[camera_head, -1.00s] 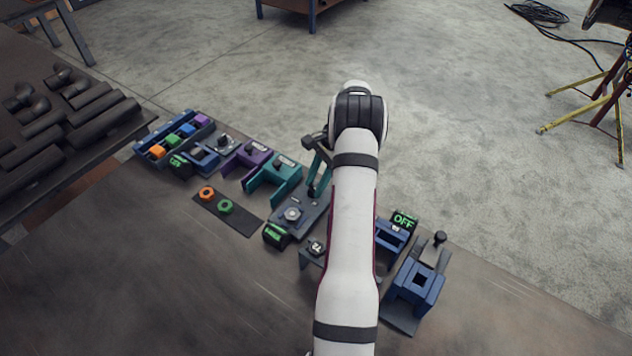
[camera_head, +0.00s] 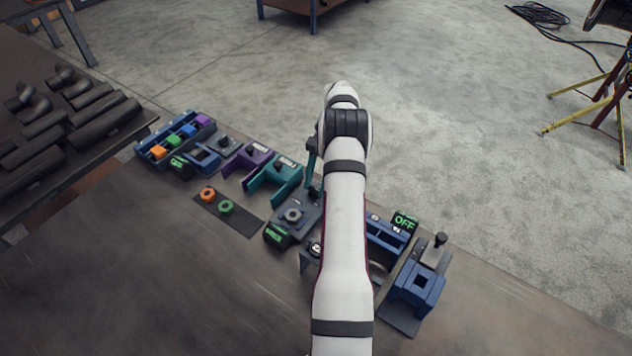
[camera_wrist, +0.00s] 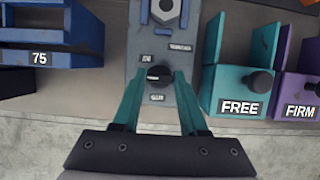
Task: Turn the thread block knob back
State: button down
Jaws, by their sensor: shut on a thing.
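The thread block (camera_wrist: 165,45) is a grey-blue plate with a metal hex nut at the top of the wrist view. It also shows in the head view (camera_head: 292,217), partly behind my arm. Its black round knob (camera_wrist: 158,77) sits low on the plate among small labels too blurred to read. My gripper (camera_wrist: 160,80) has its teal fingers on either side of the knob and is shut on it.
A teal holder marked FREE (camera_wrist: 238,92) and a purple one marked FIRM (camera_wrist: 300,90) stand close to the right in the wrist view. A blue fixture marked 75 (camera_wrist: 45,35) is at left. A dark mat (camera_head: 235,217) holds an orange and a green ring.

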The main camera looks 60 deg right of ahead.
jog(key=shift+c, duration=2.2)
grip_release()
jog(key=v, duration=0.7)
jog(key=shift+r, duration=0.3)
jog(key=shift+d, duration=0.1)
